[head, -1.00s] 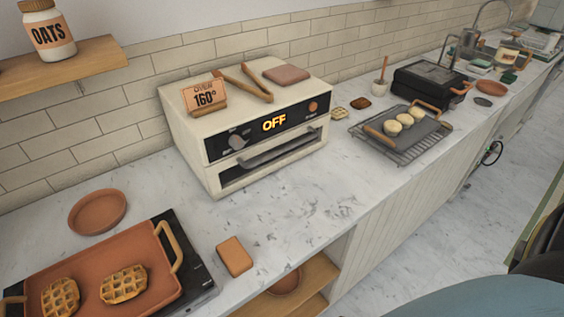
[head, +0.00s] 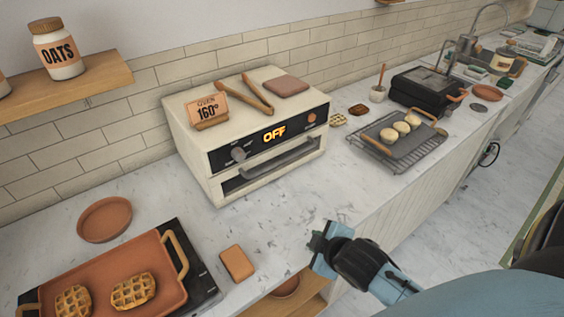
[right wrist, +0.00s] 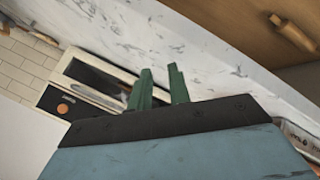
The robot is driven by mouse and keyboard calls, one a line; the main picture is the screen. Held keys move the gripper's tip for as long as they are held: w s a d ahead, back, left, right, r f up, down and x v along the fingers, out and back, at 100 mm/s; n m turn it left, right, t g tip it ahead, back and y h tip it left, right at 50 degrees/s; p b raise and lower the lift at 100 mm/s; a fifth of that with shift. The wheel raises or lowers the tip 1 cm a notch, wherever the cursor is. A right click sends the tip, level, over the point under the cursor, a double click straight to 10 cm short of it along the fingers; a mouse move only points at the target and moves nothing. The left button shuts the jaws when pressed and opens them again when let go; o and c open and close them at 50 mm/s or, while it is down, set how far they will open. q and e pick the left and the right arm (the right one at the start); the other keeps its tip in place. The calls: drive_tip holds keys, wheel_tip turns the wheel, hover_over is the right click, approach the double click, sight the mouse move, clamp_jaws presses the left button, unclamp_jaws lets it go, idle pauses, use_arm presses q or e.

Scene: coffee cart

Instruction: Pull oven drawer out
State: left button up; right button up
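The cream oven (head: 195,155) stands on the counter, its display reading OFF. Its drawer handle (head: 280,157), a grey bar, runs across the lower front; the drawer looks shut, with a dark band around the handle. In the right wrist view the oven front (right wrist: 55,97) appears tilted at the left, partly hidden by my gripper. My right gripper (head: 319,238) is over the counter's front edge, in front of and below the oven, apart from the handle. Its green fingers (right wrist: 160,70) are apart with nothing between them. My left gripper is not in view.
A sign (head: 208,110), tongs (head: 245,95) and a pink cloth (head: 286,86) lie on the oven. A tray with waffles (head: 165,258) is at the left, an orange block (head: 237,263) in front. A cooling rack (head: 400,160) stands right. Counter before the oven is mostly clear.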

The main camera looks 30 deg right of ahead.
sight(283, 162)
drive_tip(key=w+d+r+n+t+y, duration=0.3)
drive_tip(key=w+d+r+n+t, duration=0.35)
drive_tip(key=w+r+n, duration=0.35)
drive_tip(key=shift+n, duration=0.5)
drive_tip(key=x, duration=0.9)
drive_tip(key=f+x, duration=0.1)
drive_tip(key=x, duration=0.3)
drive_tip(key=shift+w+a+p, duration=0.1)
drive_tip(key=shift+a+p, duration=0.2)
drive_tip(key=shift+a, duration=0.05)
clamp_jaws()
